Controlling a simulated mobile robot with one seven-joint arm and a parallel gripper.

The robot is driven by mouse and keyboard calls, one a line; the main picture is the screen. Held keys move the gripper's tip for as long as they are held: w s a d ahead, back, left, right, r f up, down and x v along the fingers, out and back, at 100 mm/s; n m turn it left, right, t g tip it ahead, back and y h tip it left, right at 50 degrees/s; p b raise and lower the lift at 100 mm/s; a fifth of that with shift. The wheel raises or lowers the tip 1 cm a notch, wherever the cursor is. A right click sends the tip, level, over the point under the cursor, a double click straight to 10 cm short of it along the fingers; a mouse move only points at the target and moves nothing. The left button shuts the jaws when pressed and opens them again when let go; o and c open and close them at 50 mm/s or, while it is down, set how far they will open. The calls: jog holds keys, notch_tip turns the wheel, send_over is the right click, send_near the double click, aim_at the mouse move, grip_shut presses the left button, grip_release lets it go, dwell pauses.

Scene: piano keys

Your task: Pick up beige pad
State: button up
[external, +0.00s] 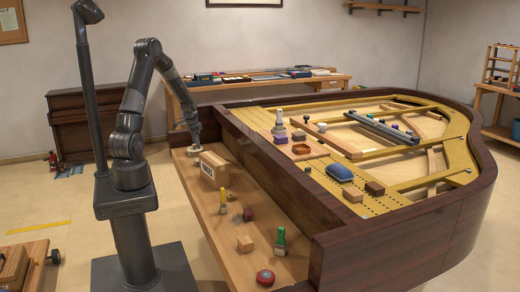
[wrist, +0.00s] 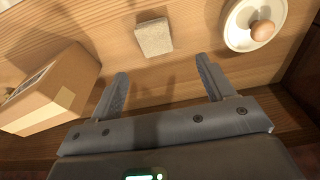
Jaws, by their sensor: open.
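The beige pad (wrist: 153,37) is a small, rough, grey-beige block lying on the wooden surface at the top middle of the wrist view. My gripper (wrist: 162,66) is open and empty, its two fingers spread apart. The pad appears beyond the fingertips, roughly in line with the gap between them, and is not held. In the external view my arm reaches down to the far end of the wooden ledge. The pad cannot be made out clearly there.
A cardboard box (wrist: 52,88) sits left of my fingers; it also shows in the external view (external: 213,167). A white round dish with a brown knob (wrist: 254,24) lies to the right. The piano's dark wall (external: 265,160) runs along the ledge. Several blocks and brushes lie nearer the camera.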

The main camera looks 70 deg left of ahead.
jog(key=f, duration=0.4)
jog(key=shift+w+d+f, duration=0.1)
jog(key=shift+w+f, duration=0.05)
jog(key=shift+w, duration=0.1)
jog(key=shift+w+d+f, duration=0.1)
jog(key=shift+d+f, duration=0.05)
jog(key=shift+f, duration=1.2)
jog(key=shift+w+d+f, duration=0.1)
jog(key=shift+d+f, duration=0.05)
jog(key=shift+f, duration=1.2)
jog(key=shift+c, duration=0.5)
jog(key=c, duration=1)
jog(key=shift+o, duration=0.2)
